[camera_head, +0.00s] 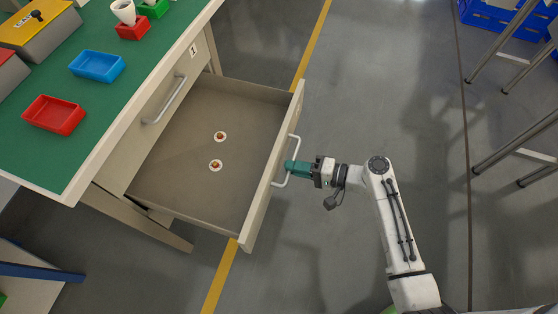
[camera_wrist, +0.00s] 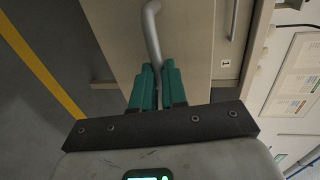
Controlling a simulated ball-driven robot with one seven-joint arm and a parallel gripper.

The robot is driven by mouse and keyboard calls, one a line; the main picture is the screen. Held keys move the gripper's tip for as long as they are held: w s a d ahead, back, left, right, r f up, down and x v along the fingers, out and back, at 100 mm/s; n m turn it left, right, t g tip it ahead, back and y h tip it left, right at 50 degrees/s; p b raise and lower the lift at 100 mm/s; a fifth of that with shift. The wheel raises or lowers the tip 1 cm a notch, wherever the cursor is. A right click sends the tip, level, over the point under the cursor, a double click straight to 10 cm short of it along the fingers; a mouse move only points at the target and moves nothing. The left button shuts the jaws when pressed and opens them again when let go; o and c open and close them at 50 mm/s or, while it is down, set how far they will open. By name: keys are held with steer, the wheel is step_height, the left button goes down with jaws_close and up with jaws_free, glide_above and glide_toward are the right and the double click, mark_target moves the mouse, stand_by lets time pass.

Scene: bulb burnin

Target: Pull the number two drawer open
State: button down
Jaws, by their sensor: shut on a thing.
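The drawer (camera_head: 190,190) is pulled well out from under the green-topped bench, and its inside shows. Two small round white pieces with reddish-brown centres, one of them here (camera_head: 220,136), lie on its floor. The drawer's front carries a grey bar handle (camera_head: 292,150). My gripper (camera_head: 290,166) is shut on this handle, with its teal fingers around the bar. In the wrist view the handle (camera_wrist: 152,30) runs down between the teal fingers (camera_wrist: 157,85). No number on the open drawer's front shows; that face is turned away or hidden.
A closed drawer beside it has its own handle (camera_head: 165,100) and a label "1" (camera_head: 193,49). The bench top (camera_head: 110,120) holds a red tray (camera_head: 53,115), a blue tray (camera_head: 97,66) and other boxes. Stool legs (camera_head: 515,140) stand at the right. The floor between is clear.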

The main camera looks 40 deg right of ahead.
steer(key=shift+f+v, duration=0.15)
steer(key=shift+v, duration=0.6)
steer(key=shift+f+v, duration=0.15)
steer(key=shift+v, duration=0.55)
steer(key=c, duration=1.2)
jaws_free()
steer(key=p+v, duration=0.1)
steer(key=v, duration=0.9)
steer(key=shift+s+d, duration=0.25)
steer(key=shift+s, duration=0.1)
